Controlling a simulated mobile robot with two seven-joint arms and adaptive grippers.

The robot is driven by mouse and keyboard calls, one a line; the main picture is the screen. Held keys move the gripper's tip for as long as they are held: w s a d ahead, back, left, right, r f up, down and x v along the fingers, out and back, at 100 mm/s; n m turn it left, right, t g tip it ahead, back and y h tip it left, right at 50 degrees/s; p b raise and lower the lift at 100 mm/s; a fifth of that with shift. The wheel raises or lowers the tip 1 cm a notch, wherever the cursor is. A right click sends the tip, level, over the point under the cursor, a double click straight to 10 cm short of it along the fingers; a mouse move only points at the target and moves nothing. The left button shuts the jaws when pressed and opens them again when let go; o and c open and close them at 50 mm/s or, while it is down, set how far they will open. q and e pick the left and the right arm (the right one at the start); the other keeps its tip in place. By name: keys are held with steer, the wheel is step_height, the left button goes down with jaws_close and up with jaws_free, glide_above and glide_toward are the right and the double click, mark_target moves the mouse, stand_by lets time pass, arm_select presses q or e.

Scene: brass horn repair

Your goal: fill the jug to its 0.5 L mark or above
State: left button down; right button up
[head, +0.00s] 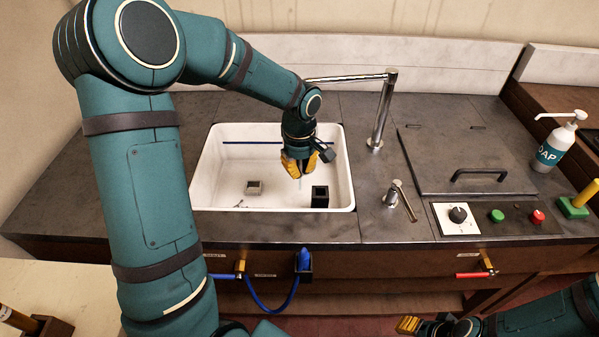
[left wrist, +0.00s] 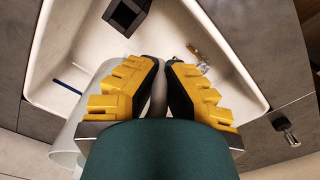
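My left gripper (head: 298,170) is low over the white sink (head: 215,180). In the left wrist view its yellow fingers (left wrist: 160,75) are close together, with a narrow pale grey piece between them that looks like the jug's handle. A translucent, pale jug (left wrist: 70,135) shows beside and behind the fingers, partly covered by the gripper. Its mark and any water in it cannot be made out. In the head view the jug is hardly distinguishable against the white basin. The chrome tap (head: 383,110) has its spout reaching left behind my arm; its end is hidden.
A black box (head: 319,197) and a small grey block (head: 254,187) are in the sink. A lever (head: 399,200) stands right of it, near a lidded panel (head: 465,160), knob (head: 458,214) and soap bottle (head: 554,146). My right gripper (head: 408,325) is low at the front.

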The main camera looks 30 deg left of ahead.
arm_select(q)
steer(key=shift+w+a+p, duration=0.25)
steer(key=shift+w+a, duration=0.3)
steer(key=shift+w, duration=0.3)
steer(key=shift+w+a+p, duration=0.25)
steer(key=shift+w+a, duration=0.25)
steer(key=shift+w, duration=0.35)
steer(key=shift+w+a+p, duration=0.25)
steer(key=shift+w+a, duration=0.3)
steer(key=shift+w, duration=0.3)
stand_by(1.6)
steer(key=shift+s+d+r+b, duration=0.1)
steer(key=shift+s+d+b, duration=0.2)
steer(key=shift+s+d, duration=0.35)
steer(key=shift+s+d+r+b, duration=0.1)
steer(key=shift+s+d+b, duration=0.25)
steer(key=shift+s, duration=0.65)
steer(key=shift+s+d+r+b, duration=0.1)
steer(key=shift+s+d+b, duration=0.15)
steer(key=shift+s+d, duration=0.45)
steer(key=shift+s+d+r+b, duration=0.1)
steer(key=shift+s+d+b, duration=0.15)
steer(key=shift+s+d, duration=0.45)
steer(key=shift+s+d+r+b, duration=0.1)
steer(key=shift+s+d+b, duration=0.15)
steer(key=shift+s, duration=0.85)
steer(key=shift+s+d+r+b, duration=0.1)
steer(key=shift+s+d+b, duration=0.1)
steer(key=shift+s+d, duration=0.5)
